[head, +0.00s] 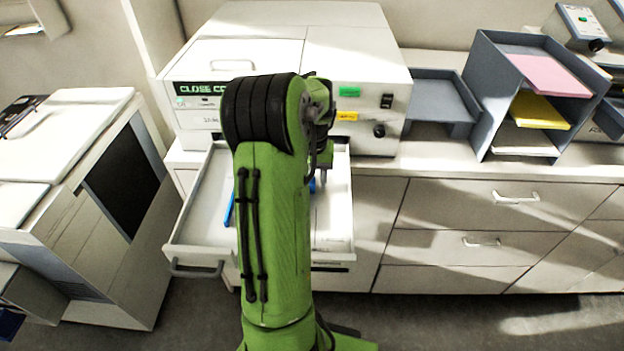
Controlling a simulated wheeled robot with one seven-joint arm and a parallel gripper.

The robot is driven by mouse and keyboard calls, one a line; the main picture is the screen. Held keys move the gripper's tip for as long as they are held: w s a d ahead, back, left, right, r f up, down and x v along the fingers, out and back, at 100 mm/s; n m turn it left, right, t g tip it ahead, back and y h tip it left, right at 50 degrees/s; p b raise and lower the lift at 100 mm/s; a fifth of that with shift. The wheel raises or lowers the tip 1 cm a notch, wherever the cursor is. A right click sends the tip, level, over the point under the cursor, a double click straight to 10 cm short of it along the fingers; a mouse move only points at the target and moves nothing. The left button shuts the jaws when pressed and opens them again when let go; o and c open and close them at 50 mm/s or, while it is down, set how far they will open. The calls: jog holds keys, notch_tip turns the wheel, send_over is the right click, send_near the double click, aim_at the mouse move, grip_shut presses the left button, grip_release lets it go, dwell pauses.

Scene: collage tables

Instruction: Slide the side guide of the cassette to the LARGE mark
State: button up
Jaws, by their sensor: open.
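The cassette (190,253) is a pale tray pulled out below the white copier. Two blue parts show inside it: a strip (229,210) left of my arm and a small piece (312,186) right of it. I cannot tell which one is the side guide. My green arm hides the middle of the cassette. My gripper (323,178) is open, pointing down over the right part of the cassette close to the small blue piece. I cannot tell whether it touches that piece. The LARGE mark cannot be made out.
The copier (290,50) stands on the counter behind the cassette. A grey sorter (490,90) with pink and yellow paper is to the right. Closed drawers (480,241) line the right front. Another white machine (70,190) stands close on the left. Floor shows at the lower right.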

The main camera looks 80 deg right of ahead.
grip_shut()
jog(key=shift+s+d, duration=0.2)
jog(key=shift+s, duration=0.65)
jog(key=shift+s+d, duration=0.15)
jog(key=shift+s, duration=0.65)
jog(key=shift+w, duration=0.1)
jog(key=shift+c, duration=0.5)
grip_release()
jog(key=shift+o, duration=0.5)
jog(key=shift+s, duration=0.3)
jog(key=shift+w, duration=0.15)
